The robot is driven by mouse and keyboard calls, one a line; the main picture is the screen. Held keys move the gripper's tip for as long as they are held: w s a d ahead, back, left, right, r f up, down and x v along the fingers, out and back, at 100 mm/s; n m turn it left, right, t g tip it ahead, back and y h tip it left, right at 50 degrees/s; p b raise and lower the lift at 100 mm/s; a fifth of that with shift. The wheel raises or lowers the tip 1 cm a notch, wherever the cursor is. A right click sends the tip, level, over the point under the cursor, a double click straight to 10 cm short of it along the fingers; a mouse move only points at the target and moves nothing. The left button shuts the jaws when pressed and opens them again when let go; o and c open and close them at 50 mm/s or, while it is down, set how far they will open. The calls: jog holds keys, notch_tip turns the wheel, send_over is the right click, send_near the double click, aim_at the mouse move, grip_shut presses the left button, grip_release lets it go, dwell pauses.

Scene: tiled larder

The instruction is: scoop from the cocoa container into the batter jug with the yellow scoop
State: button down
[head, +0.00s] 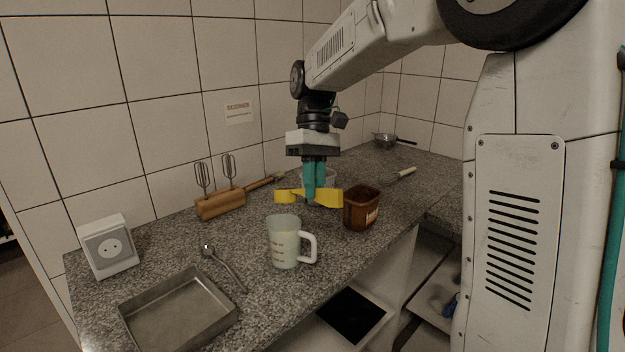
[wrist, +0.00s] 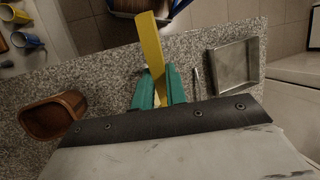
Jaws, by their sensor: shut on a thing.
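My gripper (head: 314,196) has teal fingers, pointing down and shut on the yellow scoop (head: 331,197). The scoop is held above the counter, roughly level, and sticks out on both sides of the fingers. In the wrist view the scoop (wrist: 152,45) extends up from between my fingers (wrist: 158,98). I cannot tell whether anything is in its bowl. The brown cocoa container (head: 358,212) stands open just right of the scoop; it also shows at the left in the wrist view (wrist: 50,120). The batter jug (head: 283,245), translucent with a white handle, stands upright in front, left of the container.
A metal tray (head: 178,310) and a spoon-like utensil (head: 224,266) lie front left. A white boxy device (head: 106,249) and a wooden block with whisks (head: 220,205) stand along the wall. A pale-handled utensil (head: 402,174) and a pan (head: 388,140) are back right. The counter's front edge is near the jug.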

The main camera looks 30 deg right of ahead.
jog(key=h, duration=0.1)
jog(key=t+h, duration=0.1)
jog(key=h, duration=0.1)
jog(key=f+n+t+h, duration=0.1)
jog(key=shift+s+a+h, duration=0.25)
jog(key=shift+a+h, duration=0.05)
jog(key=shift+h, duration=0.1)
jog(key=t+h, duration=0.1)
jog(key=h, duration=0.2)
jog(key=f+t+h, duration=0.1)
jog(key=h, duration=0.1)
jog(key=shift+s+n+t, duration=0.3)
jog(key=shift+n, duration=0.1)
jog(key=shift+s+a+f+n+t+h, duration=0.1)
jog(key=shift+a+f+n+t+h, duration=0.3)
jog(key=shift+t+h, duration=1.05)
jog(key=shift+s+a+f+n+t+h, duration=0.15)
jog(key=shift+f+n+t+h, duration=0.4)
jog(key=shift+t+h, duration=0.85)
jog(key=shift+w+a+f+n+t+h, duration=0.1)
jog(key=shift+a+f+n+t+h, duration=0.25)
jog(key=shift+f+t+h, duration=0.95)
jog(key=shift+r+g+h, duration=0.45)
jog(key=shift+r+h, duration=0.1)
jog(key=shift+r, duration=0.15)
